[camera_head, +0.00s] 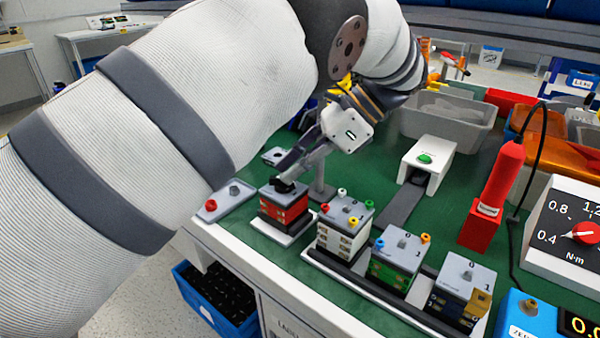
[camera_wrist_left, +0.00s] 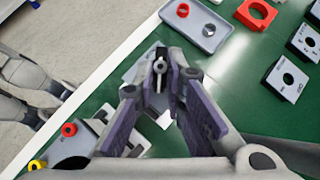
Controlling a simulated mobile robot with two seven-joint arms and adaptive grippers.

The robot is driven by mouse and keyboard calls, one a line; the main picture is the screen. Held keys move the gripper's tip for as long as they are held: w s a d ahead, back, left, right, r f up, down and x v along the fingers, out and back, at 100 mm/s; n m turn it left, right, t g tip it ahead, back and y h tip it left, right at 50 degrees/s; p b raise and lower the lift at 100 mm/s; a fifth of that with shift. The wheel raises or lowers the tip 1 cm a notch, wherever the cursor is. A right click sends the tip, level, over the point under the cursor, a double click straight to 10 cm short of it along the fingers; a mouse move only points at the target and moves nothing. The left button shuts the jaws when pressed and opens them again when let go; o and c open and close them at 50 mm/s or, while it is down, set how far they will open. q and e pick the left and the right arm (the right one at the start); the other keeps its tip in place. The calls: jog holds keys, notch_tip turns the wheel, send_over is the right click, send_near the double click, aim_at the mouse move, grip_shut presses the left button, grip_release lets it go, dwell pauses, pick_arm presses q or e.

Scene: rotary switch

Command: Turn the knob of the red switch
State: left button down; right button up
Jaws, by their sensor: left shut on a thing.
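The red switch (camera_head: 284,208) stands at the front left of the green table, a box with a red body and a grey top. My left gripper (camera_head: 288,182) comes down on its top from above and is shut on the knob, which it mostly hides. In the left wrist view, the fingertips of my left gripper (camera_wrist_left: 161,66) close around the knob (camera_wrist_left: 160,67), with the switch's grey top (camera_wrist_left: 143,68) partly showing beneath. My right gripper is not in view.
A white switch (camera_head: 343,228), a green switch (camera_head: 397,259) and a dark blue switch (camera_head: 463,287) stand in a row to the right. A grey tray (camera_head: 228,200) with small parts lies to the left. A red handheld tool (camera_head: 497,190) stands farther right.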

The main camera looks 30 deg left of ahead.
pick_arm(q)
jog(key=shift+s+a+f+n+g+h+b, duration=0.1)
jog(key=shift+f+n+g+h+b, duration=0.4)
jog(key=shift+n+g, duration=0.3)
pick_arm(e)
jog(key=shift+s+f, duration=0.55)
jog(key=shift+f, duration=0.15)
pick_arm(q)
jog(key=shift+r+n, duration=0.1)
jog(key=shift+n, duration=0.3)
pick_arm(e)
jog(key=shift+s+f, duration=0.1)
pick_arm(q)
jog(key=c, duration=1.7)
grip_release()
jog(key=shift+a, duration=0.15)
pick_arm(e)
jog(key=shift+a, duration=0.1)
pick_arm(q)
jog(key=shift+r, duration=0.25)
